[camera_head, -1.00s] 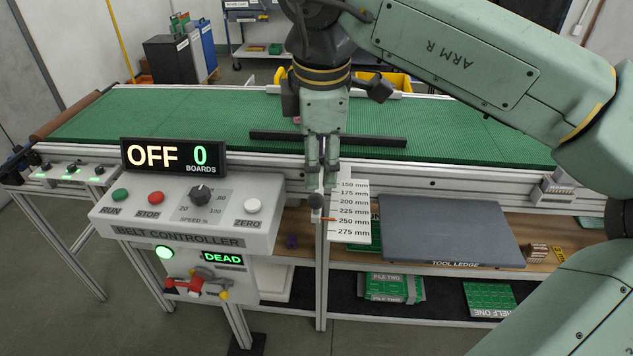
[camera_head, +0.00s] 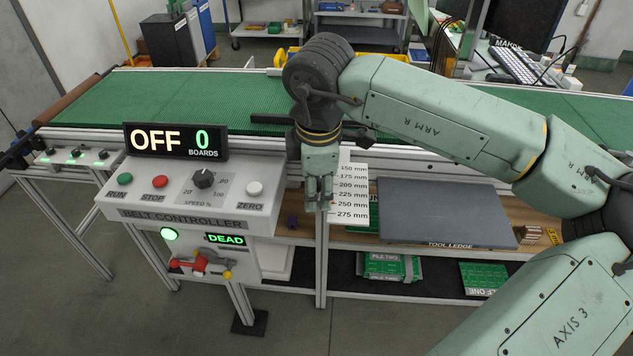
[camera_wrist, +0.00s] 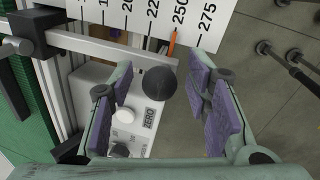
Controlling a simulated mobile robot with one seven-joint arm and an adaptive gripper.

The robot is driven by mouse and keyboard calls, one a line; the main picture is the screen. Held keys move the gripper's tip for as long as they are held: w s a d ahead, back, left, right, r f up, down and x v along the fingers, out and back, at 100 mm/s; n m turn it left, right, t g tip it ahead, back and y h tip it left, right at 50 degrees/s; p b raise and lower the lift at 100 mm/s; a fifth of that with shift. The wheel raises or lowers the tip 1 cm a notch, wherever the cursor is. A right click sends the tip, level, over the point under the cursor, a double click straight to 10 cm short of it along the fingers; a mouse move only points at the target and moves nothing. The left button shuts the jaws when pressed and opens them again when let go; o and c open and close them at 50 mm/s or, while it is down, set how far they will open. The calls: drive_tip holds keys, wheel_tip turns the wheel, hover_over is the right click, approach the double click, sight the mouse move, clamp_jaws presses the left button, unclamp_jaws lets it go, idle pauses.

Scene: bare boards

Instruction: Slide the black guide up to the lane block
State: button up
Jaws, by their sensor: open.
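The black guide (camera_head: 268,121) is a long bar lying across the green belt, partly hidden behind my wrist. Its dark edge also shows at the left of the wrist view (camera_wrist: 20,92). A metal rod (camera_wrist: 110,46) runs to a round black knob (camera_wrist: 157,84). An orange pointer (camera_wrist: 172,43) sits near the 250 mark of the white scale (camera_head: 351,190). My gripper (camera_head: 320,197) is open in front of the scale. In the wrist view its purple-padded fingers (camera_wrist: 163,76) stand apart on either side of the knob, with a gap at the right finger. I cannot make out the lane block.
The belt controller (camera_head: 190,195) stands left of my gripper, its display reading OFF and 0. Its ZERO button (camera_head: 254,188) is close by. A dark grey plate (camera_head: 440,210) lies on the tool ledge to the right. A vertical post stands below the scale.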

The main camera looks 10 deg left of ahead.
drive_tip(key=shift+c, duration=0.6)
clamp_jaws()
